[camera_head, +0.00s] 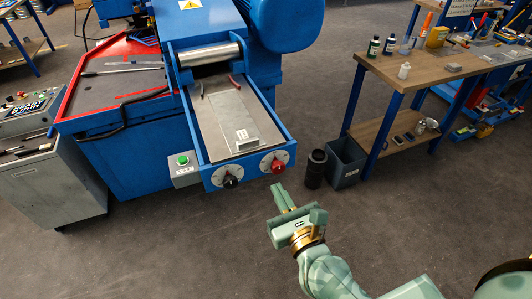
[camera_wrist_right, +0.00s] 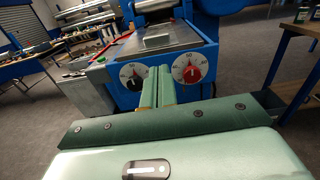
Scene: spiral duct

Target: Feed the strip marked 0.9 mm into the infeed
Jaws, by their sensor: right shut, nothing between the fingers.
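The blue machine has an infeed tray (camera_head: 205,122) with a metal roller (camera_head: 208,54) at its far end. My left gripper is not in view.
A green button box (camera_head: 184,170) sits at the tray's left corner. A red-edged table (camera_head: 72,85) stands left. A wooden bench (camera_head: 420,68), grey bin (camera_head: 346,162) and black cylinder (camera_head: 316,168) stand right. The floor in front is clear.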

